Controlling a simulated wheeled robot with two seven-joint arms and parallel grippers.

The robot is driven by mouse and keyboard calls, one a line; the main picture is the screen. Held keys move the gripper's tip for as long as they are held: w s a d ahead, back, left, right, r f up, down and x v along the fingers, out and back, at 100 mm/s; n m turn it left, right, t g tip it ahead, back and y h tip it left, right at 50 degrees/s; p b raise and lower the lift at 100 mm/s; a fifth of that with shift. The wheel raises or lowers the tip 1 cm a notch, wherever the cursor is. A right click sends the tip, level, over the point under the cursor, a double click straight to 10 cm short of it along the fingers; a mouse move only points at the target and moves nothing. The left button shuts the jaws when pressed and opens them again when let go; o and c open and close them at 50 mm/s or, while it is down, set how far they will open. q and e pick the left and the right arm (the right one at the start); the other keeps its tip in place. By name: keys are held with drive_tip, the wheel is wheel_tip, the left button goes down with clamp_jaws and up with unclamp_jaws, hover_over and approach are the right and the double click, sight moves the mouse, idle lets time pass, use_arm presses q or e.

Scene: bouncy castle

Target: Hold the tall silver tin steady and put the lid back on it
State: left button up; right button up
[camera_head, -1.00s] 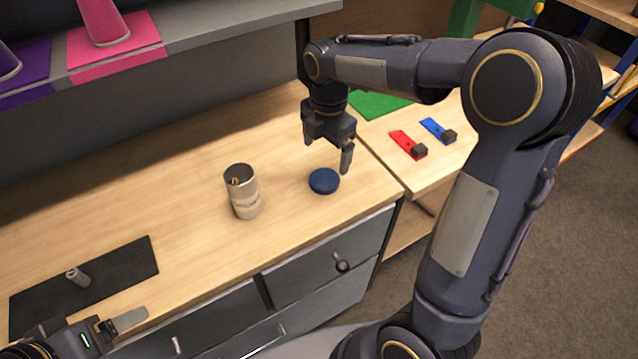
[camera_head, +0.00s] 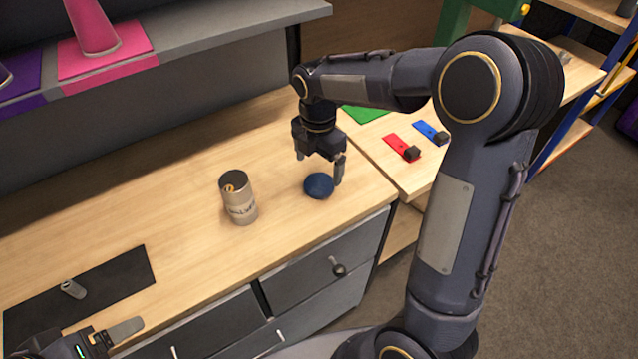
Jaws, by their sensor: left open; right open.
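My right gripper (camera_head: 320,170) is open and points down just over the lid, with one finger beside the lid's right edge. I cannot tell whether it touches the lid. My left gripper (camera_head: 117,335) is at the bottom left, over the counter's front edge, open and away from the tin. It is partly cut off by the picture's edge.
A black mat (camera_head: 112,285) with a small grey cylinder (camera_head: 73,289) lies at the counter's left. Red (camera_head: 398,145) and blue (camera_head: 427,131) pieces and a green sheet (camera_head: 362,113) lie on the right-hand table. A shelf (camera_head: 230,28) with a pink cone overhangs the back.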

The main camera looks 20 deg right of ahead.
sight(319, 183)
wheel_tip(319, 183, down, 5)
drive_tip(key=shift+s+f, duration=0.1)
drive_tip(key=shift+s, duration=0.05)
idle(0.4)
drive_tip(key=c, duration=1)
drive_tip(key=shift+c, duration=0.2)
